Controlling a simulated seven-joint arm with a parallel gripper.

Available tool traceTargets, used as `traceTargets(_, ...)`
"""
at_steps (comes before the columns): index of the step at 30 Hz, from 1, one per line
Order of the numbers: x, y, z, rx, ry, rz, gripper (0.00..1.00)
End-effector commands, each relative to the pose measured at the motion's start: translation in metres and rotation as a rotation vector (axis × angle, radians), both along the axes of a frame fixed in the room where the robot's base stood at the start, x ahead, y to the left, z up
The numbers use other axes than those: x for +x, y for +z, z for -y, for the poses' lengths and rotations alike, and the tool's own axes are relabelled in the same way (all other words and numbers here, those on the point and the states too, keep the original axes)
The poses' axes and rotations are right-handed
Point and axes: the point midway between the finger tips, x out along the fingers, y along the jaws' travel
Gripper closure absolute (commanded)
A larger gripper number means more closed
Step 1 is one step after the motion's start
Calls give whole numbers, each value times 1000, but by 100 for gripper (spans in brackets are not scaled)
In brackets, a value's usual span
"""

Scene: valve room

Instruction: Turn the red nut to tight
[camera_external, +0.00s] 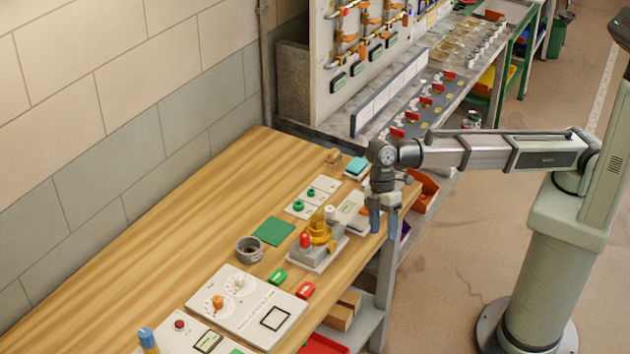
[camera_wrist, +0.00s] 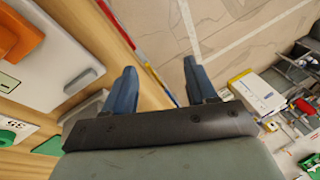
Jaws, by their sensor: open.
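A small red part (camera_external: 305,240), which looks like the red nut, stands on a grey fixture beside a yellow valve body (camera_external: 319,230) on the wooden bench. It is too small to read how it is turned, and I cannot identify it in the wrist view. My gripper (camera_external: 374,221) points down near the bench's right edge, to the right of the fixture and apart from it. In the wrist view, the blue fingers of my gripper (camera_wrist: 160,80) are spread, with nothing held between them.
Two green knobs on white plates (camera_external: 298,205) and a green mat (camera_external: 273,231) lie near the fixture. A grey cup (camera_external: 250,249) and a white dial panel (camera_external: 247,305) are nearer the camera. The bench (camera_external: 150,240) is clear on the wall side.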

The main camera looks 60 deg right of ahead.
Motion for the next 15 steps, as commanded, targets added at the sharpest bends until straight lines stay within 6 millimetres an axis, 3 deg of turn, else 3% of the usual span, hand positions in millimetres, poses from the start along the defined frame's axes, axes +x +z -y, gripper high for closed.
traceTargets(15, -56, -62, -12, 36, -274, -230, 43)
